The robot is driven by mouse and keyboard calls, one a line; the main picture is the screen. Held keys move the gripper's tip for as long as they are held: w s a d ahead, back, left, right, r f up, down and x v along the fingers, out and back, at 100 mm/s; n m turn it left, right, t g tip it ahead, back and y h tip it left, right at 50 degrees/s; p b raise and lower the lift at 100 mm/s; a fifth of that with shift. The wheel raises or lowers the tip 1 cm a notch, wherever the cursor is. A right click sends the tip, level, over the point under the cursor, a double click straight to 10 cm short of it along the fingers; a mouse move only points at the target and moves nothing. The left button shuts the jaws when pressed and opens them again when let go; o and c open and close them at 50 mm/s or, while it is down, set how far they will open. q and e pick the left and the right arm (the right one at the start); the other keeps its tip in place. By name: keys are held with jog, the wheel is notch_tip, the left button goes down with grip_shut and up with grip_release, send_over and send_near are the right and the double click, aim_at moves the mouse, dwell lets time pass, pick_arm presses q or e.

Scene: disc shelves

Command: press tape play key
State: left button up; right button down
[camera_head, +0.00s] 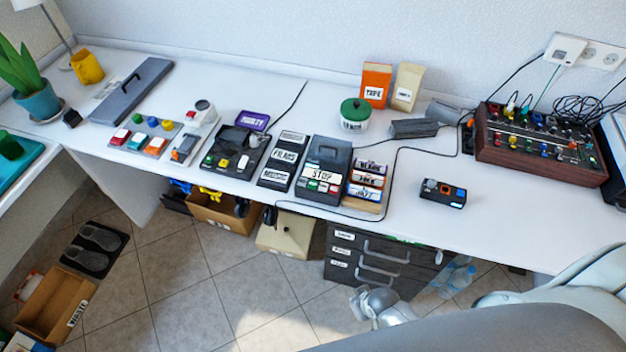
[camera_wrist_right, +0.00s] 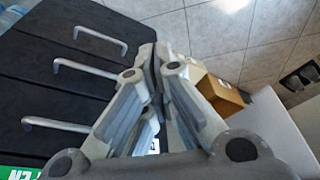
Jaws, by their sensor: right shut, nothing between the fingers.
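A dark grey deck (camera_head: 325,157) with a lid stands near the front edge of the white desk in the head view. It bears a "STOP" label (camera_head: 321,175) and a row of small coloured keys (camera_head: 319,187) along its front; which one is play is too small to read. My right gripper (camera_head: 372,300) is below the desk's front edge, in front of the dark drawer unit and right of the deck, apart from both keys and desk. Its fingers (camera_wrist_right: 154,55) are closed together and empty in the right wrist view. My left gripper is out of view.
Left of the deck stand a label panel (camera_head: 283,160) and another black device (camera_head: 236,150) with coloured buttons. Right of it are stacked labelled boxes (camera_head: 367,180) and a small black box (camera_head: 443,193). The drawer unit (camera_head: 372,262) has protruding handles (camera_wrist_right: 85,67). A cable crosses the desk.

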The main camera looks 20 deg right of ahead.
jog(key=w+a+r+m+t+y+p, duration=0.1)
jog(key=w+a+r+m+t+y, duration=0.15)
jog(key=w+r, duration=1.6)
notch_tip(320, 180, up, 15)
jog(key=m+t+y+p, duration=0.2)
send_over(315, 182)
jog(key=shift+d+n, duration=0.1)
jog(key=shift+n, duration=0.15)
jog(key=shift+f+b, duration=0.1)
jog(key=shift+b, duration=0.25)
notch_tip(315, 182, down, 7)
jog(key=b, duration=0.7)
jog(key=shift+b, duration=0.4)
jog(key=shift+w+f, duration=0.1)
jog(key=shift+f, duration=0.65)
jog(key=shift+f, duration=0.15)
